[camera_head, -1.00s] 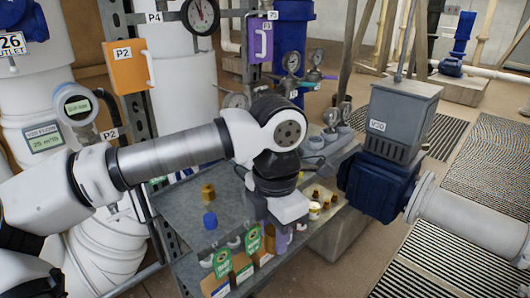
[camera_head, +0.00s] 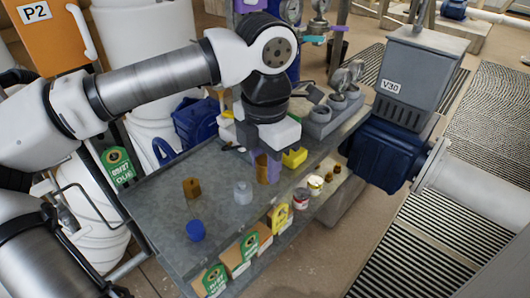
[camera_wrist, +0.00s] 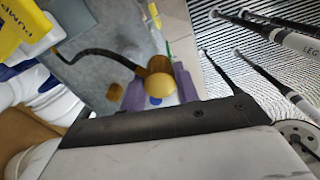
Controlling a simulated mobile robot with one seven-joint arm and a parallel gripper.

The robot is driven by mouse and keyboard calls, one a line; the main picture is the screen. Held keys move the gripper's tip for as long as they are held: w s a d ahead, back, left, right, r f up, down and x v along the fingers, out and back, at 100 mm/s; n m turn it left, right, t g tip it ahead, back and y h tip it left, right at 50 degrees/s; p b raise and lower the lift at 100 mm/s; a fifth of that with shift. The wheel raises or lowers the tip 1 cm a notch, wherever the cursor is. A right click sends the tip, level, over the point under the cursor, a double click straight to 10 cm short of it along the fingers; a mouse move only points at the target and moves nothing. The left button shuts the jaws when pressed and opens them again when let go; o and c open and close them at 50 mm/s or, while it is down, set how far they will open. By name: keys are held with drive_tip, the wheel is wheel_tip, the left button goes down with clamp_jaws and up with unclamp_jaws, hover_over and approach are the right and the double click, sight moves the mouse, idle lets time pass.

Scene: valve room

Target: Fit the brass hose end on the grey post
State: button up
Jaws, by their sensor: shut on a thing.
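My gripper (camera_head: 268,165) is over the grey bench, its purple fingers pointing down. In the wrist view my gripper (camera_wrist: 159,88) is shut on a brass piece with a rounded yellow end (camera_wrist: 158,87), which looks like the hose end. A dark curved hose (camera_wrist: 95,52) runs to it from the left. In the head view the brass piece (camera_head: 262,172) shows partly between the fingers. A short grey post (camera_head: 243,192) stands on the bench just left of and in front of it, apart from it. Whether the held piece touches the bench is hard to tell.
A brass fitting (camera_head: 192,189) and a blue cap (camera_head: 196,230) stand on the bench, left of the grey post. Small cans (camera_head: 301,198) stand to the right. The grey valve box (camera_head: 410,75) is beyond.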

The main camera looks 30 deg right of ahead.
sight(242, 184)
drive_tip(key=shift+w+a+f, duration=0.3)
drive_tip(key=shift+w, duration=0.5)
drive_tip(key=shift+w+a+f, duration=0.3)
drive_tip(key=shift+w+a, duration=0.05)
drive_tip(key=shift+w, duration=0.45)
drive_tip(key=shift+w+a+f, duration=0.3)
drive_tip(key=shift+w, duration=0.5)
drive_tip(key=shift+w+a+f+b, duration=0.25)
drive_tip(key=shift+w+f+b, duration=0.5)
drive_tip(key=shift+f, duration=0.2)
drive_tip(key=shift+f+b, duration=0.5)
drive_tip(key=shift+f, duration=0.1)
drive_tip(key=shift+f+b, duration=0.1)
drive_tip(key=shift+b, duration=0.25)
drive_tip(key=shift+f+b, duration=0.3)
drive_tip(key=shift+b, duration=0.05)
drive_tip(key=shift+f, duration=0.15)
drive_tip(key=shift+f+b, duration=0.35)
drive_tip(key=shift+b, duration=0.3)
drive_tip(key=shift+f, duration=0.2)
drive_tip(key=shift+f+b, duration=0.25)
drive_tip(key=shift+b, duration=0.2)
